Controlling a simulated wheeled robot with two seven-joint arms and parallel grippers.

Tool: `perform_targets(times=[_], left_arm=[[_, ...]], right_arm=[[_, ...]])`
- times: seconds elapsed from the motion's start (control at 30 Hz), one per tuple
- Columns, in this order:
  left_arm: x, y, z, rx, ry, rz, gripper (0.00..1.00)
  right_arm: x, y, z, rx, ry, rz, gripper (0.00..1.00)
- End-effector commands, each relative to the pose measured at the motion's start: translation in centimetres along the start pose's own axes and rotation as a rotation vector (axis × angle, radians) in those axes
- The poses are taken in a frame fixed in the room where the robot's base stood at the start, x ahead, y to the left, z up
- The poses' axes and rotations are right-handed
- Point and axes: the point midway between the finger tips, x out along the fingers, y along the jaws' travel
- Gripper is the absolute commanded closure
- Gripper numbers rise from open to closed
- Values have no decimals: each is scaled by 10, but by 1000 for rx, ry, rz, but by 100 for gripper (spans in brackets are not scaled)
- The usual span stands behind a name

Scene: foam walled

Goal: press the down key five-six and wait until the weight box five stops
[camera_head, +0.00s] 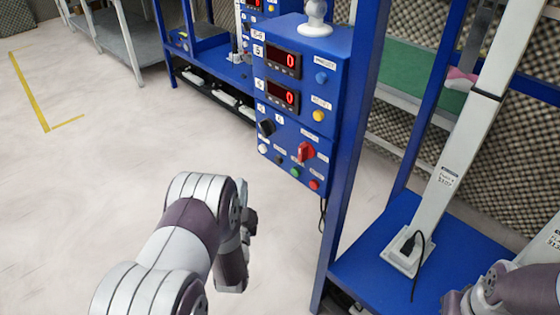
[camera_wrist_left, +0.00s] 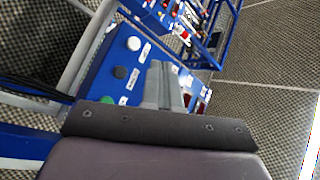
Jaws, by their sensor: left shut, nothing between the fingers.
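The blue control panel (camera_head: 290,100) marked 5-6 has two red displays, both reading 0. Along its lower edge are a white button (camera_head: 263,148), a black button (camera_head: 279,160), a green button (camera_head: 295,172) and a red button (camera_head: 314,184). Their labels are too small to read, so I cannot tell which is the down key. My left gripper (camera_head: 250,222) is below and left of the panel, partly hidden by its own arm. In the left wrist view its fingers (camera_wrist_left: 160,80) are shut and empty, pointing towards the panel, apparently apart from the buttons. I cannot identify weight box five.
A black knob (camera_head: 267,126) and red rotary switch (camera_head: 305,152) sit above the button row. A blue upright post (camera_head: 355,130) stands right of the panel. A blue shelf (camera_head: 390,250) carries a pale column (camera_head: 455,150). Open floor (camera_head: 90,180) lies left.

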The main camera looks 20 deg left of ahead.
Motion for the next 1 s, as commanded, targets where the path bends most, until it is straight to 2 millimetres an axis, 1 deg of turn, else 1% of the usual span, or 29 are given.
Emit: perform_targets(times=[0.1, 0.33, 0.47, 0.8, 1.0], left_arm=[[0, -1, -1, 24, 3, -5, 100], [0, 0, -1, 21, 3, -3, 100], [5, 4, -4, 21, 4, -4, 100], [38, 31, -27, 20, 5, -2, 100], [54, 41, -38, 20, 3, -2, 100]], right_arm=[[0, 0, 0, 0, 0, 0, 100], [0, 0, 0, 0, 0, 0, 100], [4, 0, 0, 0, 0, 0, 100], [19, 0, 2, 0, 0, 0, 100], [26, 0, 3, 0, 0, 0, 100]])
